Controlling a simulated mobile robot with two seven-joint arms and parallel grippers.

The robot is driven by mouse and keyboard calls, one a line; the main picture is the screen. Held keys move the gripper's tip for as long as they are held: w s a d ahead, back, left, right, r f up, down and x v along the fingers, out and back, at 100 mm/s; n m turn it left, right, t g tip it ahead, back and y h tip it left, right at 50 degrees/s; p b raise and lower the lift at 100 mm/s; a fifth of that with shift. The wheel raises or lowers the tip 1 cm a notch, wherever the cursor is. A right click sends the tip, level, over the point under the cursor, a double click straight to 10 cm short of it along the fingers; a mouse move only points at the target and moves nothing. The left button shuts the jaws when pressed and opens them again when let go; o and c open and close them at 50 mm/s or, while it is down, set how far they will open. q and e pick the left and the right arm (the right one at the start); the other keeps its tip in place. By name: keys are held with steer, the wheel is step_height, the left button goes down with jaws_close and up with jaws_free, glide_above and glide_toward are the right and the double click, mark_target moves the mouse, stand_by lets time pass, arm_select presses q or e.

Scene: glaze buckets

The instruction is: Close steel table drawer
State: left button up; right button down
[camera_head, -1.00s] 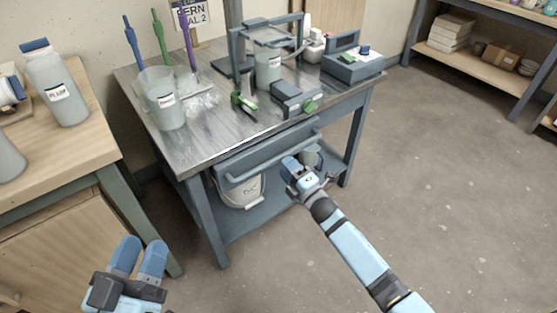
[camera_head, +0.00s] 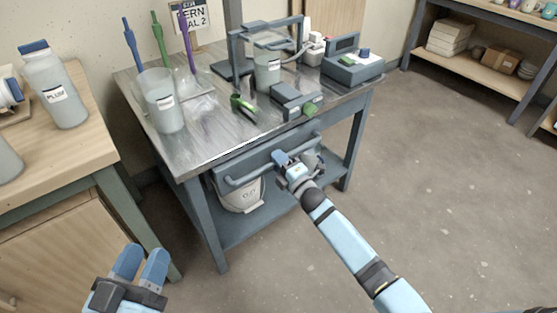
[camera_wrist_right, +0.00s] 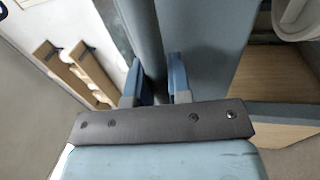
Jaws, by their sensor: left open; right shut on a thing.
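The steel table (camera_head: 205,135) stands in the middle of the head view. Its grey drawer front (camera_head: 265,160) sits close under the tabletop's front edge; I cannot tell whether a small gap is left. A bar handle (camera_head: 243,180) runs across the drawer front. My right gripper (camera_head: 287,160) is shut on this handle near its right part. In the right wrist view, the blue fingers (camera_wrist_right: 161,85) sit on either side of the grey handle bar (camera_wrist_right: 148,35), beside the flat drawer face (camera_wrist_right: 200,45). My left gripper (camera_head: 143,266) is open and empty at the lower left.
A white bucket (camera_head: 243,196) stands on the table's lower shelf. Jugs, tools and a scale (camera_head: 352,68) stand on the tabletop. A wooden bench (camera_head: 85,150) is at the left. The floor (camera_head: 440,190) at the right is clear.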

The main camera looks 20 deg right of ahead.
mark_target(269, 152)
steer(key=b+x, duration=0.1)
steer(key=x, duration=0.1)
steer(key=f+x, duration=0.1)
steer(key=x, duration=0.1)
steer(key=shift+w+b, duration=0.15)
steer(key=shift+b, duration=0.2)
steer(key=shift+r, duration=0.2)
steer(key=c, duration=1.1)
jaws_free()
steer(key=shift+w, duration=0.15)
arm_select(q)
step_height(269, 152, down, 2)
steer(key=shift+d+f+g, duration=0.1)
steer(key=shift+f+g, duration=0.05)
steer(key=shift+g, duration=0.35)
arm_select(e)
steer(key=shift+o, duration=0.2)
arm_select(q)
steer(key=shift+w, duration=0.1)
arm_select(e)
steer(key=shift+f, duration=0.1)
